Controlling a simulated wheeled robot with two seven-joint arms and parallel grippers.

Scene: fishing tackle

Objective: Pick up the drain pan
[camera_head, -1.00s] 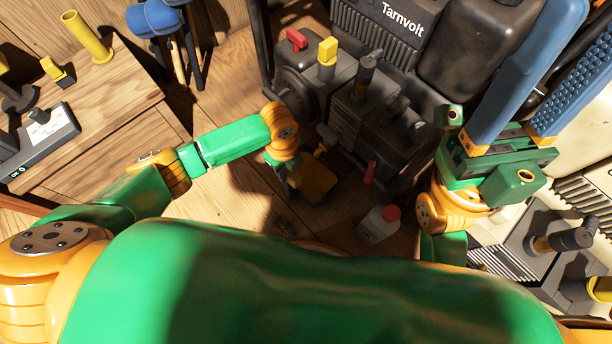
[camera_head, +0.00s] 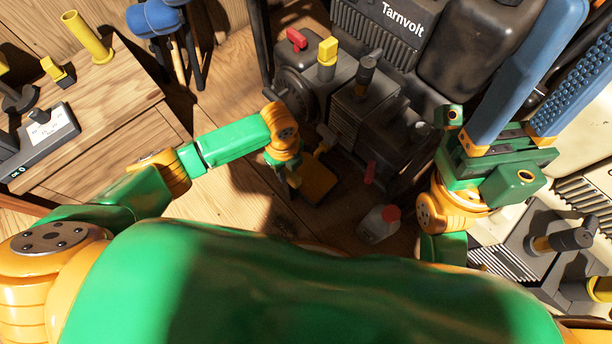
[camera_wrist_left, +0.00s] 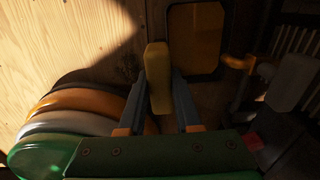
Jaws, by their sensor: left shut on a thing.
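The drain pan (camera_head: 320,181) is a small, shallow yellow-orange tray low by the dark machine in the head view. In the left wrist view the pan (camera_wrist_left: 195,38) shows a dark rim, and its yellow grip (camera_wrist_left: 158,78) stands between my fingers. Whether the pan touches the floor is unclear. My right gripper (camera_head: 572,62) is raised at the upper right, open and empty, with blue fingers apart.
The dark Tarnvolt machine (camera_head: 350,100) stands right behind the pan. A small white bottle with a red cap (camera_head: 379,224) stands to the pan's lower right. A wooden cabinet (camera_head: 100,110) is at left, with open wooden floor (camera_head: 228,75) between.

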